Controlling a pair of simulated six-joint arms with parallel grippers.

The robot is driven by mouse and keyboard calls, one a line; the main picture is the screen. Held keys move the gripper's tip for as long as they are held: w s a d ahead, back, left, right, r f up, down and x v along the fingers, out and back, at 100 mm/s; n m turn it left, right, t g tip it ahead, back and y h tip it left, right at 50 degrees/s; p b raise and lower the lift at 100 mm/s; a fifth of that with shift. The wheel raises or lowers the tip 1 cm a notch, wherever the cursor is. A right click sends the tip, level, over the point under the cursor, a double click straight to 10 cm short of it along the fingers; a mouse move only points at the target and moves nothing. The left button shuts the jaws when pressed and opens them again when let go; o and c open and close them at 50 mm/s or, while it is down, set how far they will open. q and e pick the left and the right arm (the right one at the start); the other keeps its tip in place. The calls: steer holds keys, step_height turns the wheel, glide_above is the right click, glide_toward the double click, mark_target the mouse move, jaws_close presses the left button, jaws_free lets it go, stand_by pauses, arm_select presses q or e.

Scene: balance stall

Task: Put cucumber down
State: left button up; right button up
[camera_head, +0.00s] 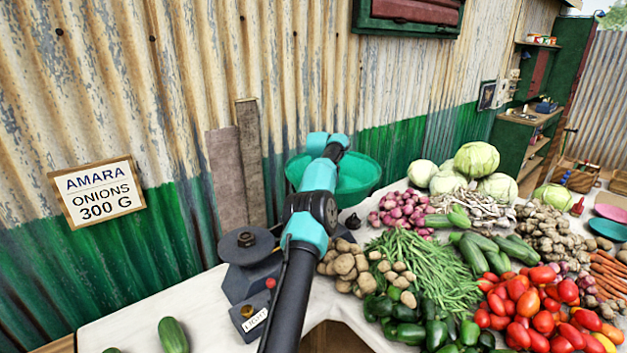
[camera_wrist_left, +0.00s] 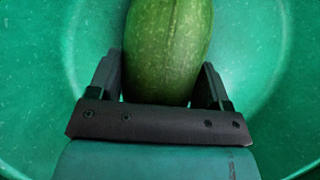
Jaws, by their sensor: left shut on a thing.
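My left gripper (camera_wrist_left: 160,72) is shut on a green cucumber (camera_wrist_left: 168,40), with one dark finger on each side of it. Around them the wrist view shows the inside of a green bowl (camera_wrist_left: 262,50). In the head view my left arm reaches over to this bowl (camera_head: 360,180), which stands at the back against the wall. My arm hides the fingers and the held cucumber there. I cannot tell whether the cucumber touches the bowl. More cucumbers lie on the white table (camera_head: 135,325) at the lower left, one whole (camera_head: 173,335) and one cut off by the frame (camera_head: 112,350). My right gripper is not in view.
A dark scale base (camera_head: 250,245) with a round plate stands left of my arm. Potatoes (camera_head: 345,265), onions (camera_head: 400,207), green beans (camera_head: 425,265), peppers (camera_head: 408,332) and tomatoes (camera_head: 540,310) crowd the right. A sign (camera_head: 97,192) reads "AMARA ONIONS 300 G".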

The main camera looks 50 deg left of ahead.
arm_select(q)
steer(key=shift+w, duration=0.1)
steer(key=o, duration=1)
steer(key=shift+o, duration=0.2)
steer(key=shift+r, duration=0.1)
steer(key=v, duration=1.2)
steer(key=shift+d, duration=0.1)
